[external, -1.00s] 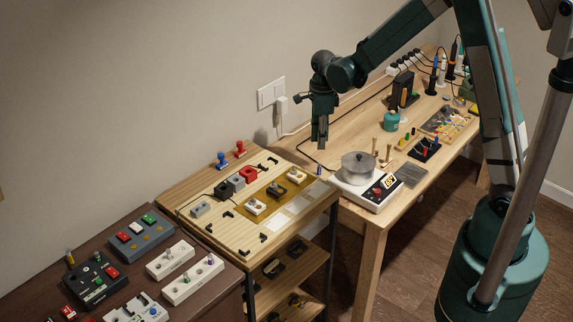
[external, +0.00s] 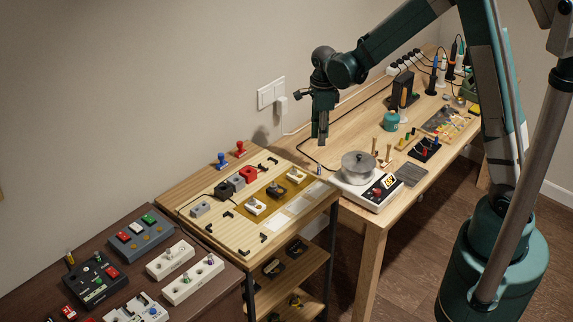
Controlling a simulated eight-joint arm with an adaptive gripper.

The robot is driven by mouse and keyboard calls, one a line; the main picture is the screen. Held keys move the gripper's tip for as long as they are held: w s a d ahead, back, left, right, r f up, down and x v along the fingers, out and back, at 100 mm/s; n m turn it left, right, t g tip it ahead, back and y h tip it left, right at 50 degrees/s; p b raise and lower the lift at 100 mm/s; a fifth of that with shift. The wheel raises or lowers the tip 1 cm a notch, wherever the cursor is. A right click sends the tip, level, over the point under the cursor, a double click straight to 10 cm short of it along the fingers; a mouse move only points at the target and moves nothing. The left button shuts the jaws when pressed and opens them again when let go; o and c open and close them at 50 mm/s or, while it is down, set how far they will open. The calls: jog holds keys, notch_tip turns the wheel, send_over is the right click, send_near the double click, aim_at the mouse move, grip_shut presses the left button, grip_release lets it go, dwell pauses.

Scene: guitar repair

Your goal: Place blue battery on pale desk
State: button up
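A small blue-grey upright cylinder (external: 319,170), which looks like the blue battery, stands at the near left end of the pale desk (external: 347,138), left of the pot. It is too small to be sure. My gripper (external: 322,142) points down in the air above it, apart from it, near the desk's left end. I see nothing held between the fingers. Whether they are open or shut is too small to tell.
A metal pot (external: 358,164) sits on a white scale-like device (external: 370,190). A teal canister (external: 391,121) and a black stand (external: 403,92) are farther back. A wooden shelf top (external: 185,190) with switches adjoins at left. The desk's back left is mostly clear.

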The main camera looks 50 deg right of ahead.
jog(key=s+a+r+n+t, duration=0.35)
jog(key=s+r+n, duration=0.85)
jog(key=r, duration=0.5)
jog(key=s+a+r+n+t, duration=0.1)
jog(key=s+r+n, duration=0.2)
jog(key=s+n, duration=0.4)
jog(key=s+a+r+n+t, duration=0.2)
jog(key=s+n, duration=0.5)
jog(key=s, duration=0.3)
jog(key=shift+s+a+r+n, duration=0.2)
jog(key=shift+s+r+n, duration=0.2)
